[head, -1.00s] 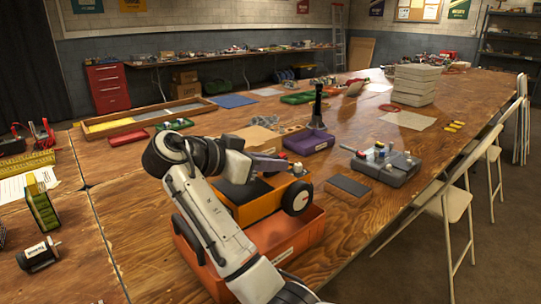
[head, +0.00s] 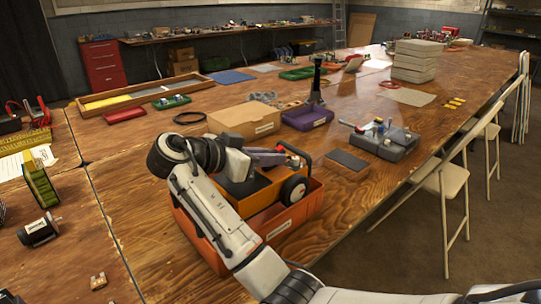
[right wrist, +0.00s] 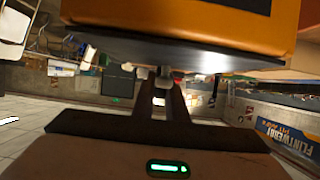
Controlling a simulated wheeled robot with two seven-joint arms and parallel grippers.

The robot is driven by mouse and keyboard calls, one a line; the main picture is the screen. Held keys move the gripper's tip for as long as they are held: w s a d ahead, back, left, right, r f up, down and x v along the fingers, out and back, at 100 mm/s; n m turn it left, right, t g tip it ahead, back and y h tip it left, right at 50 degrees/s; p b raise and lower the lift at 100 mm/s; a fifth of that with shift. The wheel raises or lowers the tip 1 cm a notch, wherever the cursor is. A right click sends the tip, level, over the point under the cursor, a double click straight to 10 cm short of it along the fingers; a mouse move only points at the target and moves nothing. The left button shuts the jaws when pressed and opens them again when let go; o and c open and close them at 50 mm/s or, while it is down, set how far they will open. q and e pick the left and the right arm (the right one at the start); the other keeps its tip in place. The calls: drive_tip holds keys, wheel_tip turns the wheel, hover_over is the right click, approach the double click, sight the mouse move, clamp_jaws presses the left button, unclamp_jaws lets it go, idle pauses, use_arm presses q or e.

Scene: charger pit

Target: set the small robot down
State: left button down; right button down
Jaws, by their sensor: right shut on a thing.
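The small robot (head: 256,197) has an orange body with a dark top and a black wheel with a white hub on its right side. My right gripper (head: 272,158) is shut on it at its upper part; the exact grip is hard to see. The small robot is level, over or partly inside an orange-red bin (head: 292,221). My arm covers part of both, so contact with the bin's floor cannot be seen. In the right wrist view, the orange body (right wrist: 225,25) fills the top, above the gripper's fingers (right wrist: 165,95). My left gripper is out of view.
A cardboard box (head: 243,118) stands just behind. Free wood shows left of the arm and beyond the bin's right side.

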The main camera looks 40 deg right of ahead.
drive_tip(key=shift+f, duration=0.3)
drive_tip(key=c, duration=1.8)
unclamp_jaws()
drive_tip(key=shift+s+f, duration=0.15)
drive_tip(key=shift+f, duration=0.15)
drive_tip(key=shift+o, duration=0.2)
drive_tip(key=shift+r, duration=0.4)
drive_tip(key=v, duration=0.8)
drive_tip(key=shift+d+r, duration=0.2)
drive_tip(key=shift+r, duration=0.1)
